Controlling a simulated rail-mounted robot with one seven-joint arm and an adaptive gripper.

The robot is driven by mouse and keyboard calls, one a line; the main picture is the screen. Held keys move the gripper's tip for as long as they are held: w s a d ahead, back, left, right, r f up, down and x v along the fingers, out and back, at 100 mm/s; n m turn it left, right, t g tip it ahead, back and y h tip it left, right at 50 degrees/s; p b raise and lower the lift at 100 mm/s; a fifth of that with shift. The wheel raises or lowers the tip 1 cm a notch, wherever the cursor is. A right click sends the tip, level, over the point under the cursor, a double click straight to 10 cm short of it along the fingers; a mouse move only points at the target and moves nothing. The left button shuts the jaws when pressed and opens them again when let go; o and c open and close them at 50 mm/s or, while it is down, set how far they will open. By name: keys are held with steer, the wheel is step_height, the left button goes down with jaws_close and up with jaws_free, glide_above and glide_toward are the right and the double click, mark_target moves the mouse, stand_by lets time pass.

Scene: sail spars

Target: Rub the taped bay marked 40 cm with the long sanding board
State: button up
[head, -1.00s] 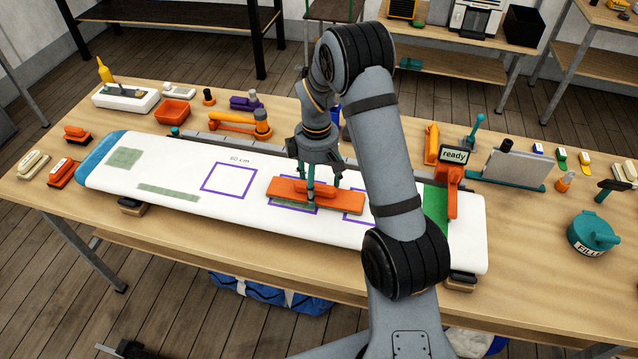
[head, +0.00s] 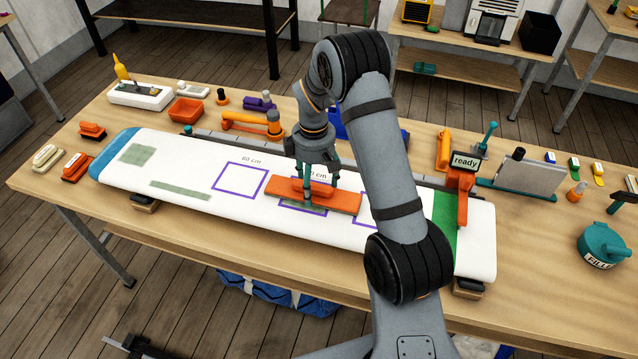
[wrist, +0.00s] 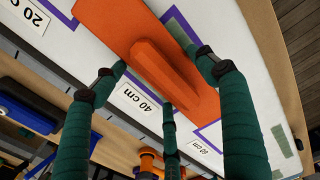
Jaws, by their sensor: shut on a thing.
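The long orange sanding board (head: 345,201) lies across the middle purple-taped bay on the white sail panel (head: 200,165). My gripper (head: 318,182) is shut on the board's raised handle, with its green fingers around it in the wrist view (wrist: 165,70). A label reading 40 cm (wrist: 138,103) lies beside the board in the wrist view; in the head view it is partly hidden by my fingers. The board covers most of this bay. A strip of grey-green patch (head: 303,208) shows at its near edge. Whether the board presses on the surface I cannot tell.
The 60 cm bay (head: 240,183) is to the left and looks empty. The 20 cm bay on the right is partly behind my arm. An orange clamp-like tool (head: 252,122) lies behind the panel.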

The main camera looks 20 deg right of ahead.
mark_target(301, 180)
steer(key=shift+w+a, duration=0.35)
steer(key=shift+a, duration=0.2)
steer(key=shift+w+a, duration=0.1)
steer(key=shift+a, duration=0.05)
steer(key=shift+w+a, duration=0.65)
steer(key=shift+a, duration=0.35)
steer(key=shift+p, duration=0.3)
steer(key=shift+w+a, duration=0.4)
steer(key=shift+a, duration=0.2)
steer(key=shift+w+a, duration=0.35)
steer(key=shift+a, duration=0.2)
steer(key=shift+d, duration=0.1)
steer(key=shift+s+d, duration=0.8)
steer(key=shift+d, duration=0.3)
